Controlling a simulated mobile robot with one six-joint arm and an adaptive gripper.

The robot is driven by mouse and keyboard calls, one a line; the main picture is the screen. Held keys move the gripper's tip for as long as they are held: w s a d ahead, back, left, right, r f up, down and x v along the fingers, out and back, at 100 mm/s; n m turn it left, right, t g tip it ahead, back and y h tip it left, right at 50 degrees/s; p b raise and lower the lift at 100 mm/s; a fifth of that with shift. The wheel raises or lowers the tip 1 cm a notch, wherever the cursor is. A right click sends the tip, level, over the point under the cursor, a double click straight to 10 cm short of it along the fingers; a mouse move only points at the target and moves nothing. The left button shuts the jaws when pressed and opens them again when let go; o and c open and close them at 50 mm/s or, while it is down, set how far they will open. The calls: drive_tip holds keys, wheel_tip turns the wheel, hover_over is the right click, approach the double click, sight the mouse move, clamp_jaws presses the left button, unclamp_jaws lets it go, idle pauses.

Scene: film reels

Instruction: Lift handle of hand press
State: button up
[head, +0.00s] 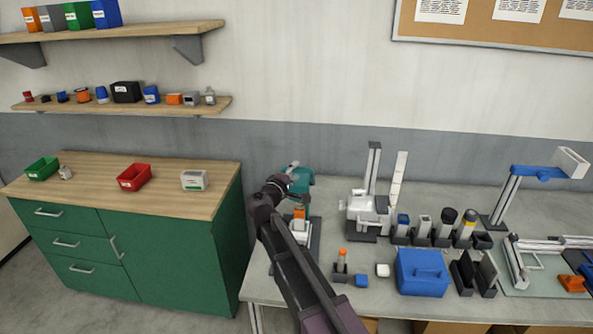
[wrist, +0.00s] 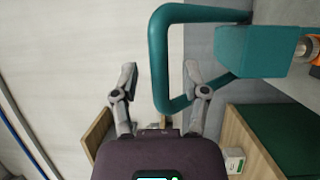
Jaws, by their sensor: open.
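The hand press (head: 300,182) stands at the left end of the grey table, with a teal head and orange and white parts below it. My arm covers part of it in the head view. In the wrist view, its teal block (wrist: 258,52) is at upper right. A bent teal tube, which looks like the handle (wrist: 160,50), loops from it. My gripper (wrist: 159,74) is open, with one finger on each side of the tube's near bar. I see no finger closed on the tube; contact is unclear. In the head view, my gripper (head: 283,183) is at the press head.
A green cabinet (head: 185,255) with red and green bins stands left of the table. Right of the press are a white-and-grey stand (head: 366,205), several small holders, a blue box (head: 422,272) and a blue-armed stand (head: 540,172). Shelves hang above left.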

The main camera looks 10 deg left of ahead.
drive_tip(key=shift+w+d, duration=0.3)
drive_tip(key=shift+w, duration=0.25)
clamp_jaws()
drive_tip(key=shift+a+r, duration=0.2)
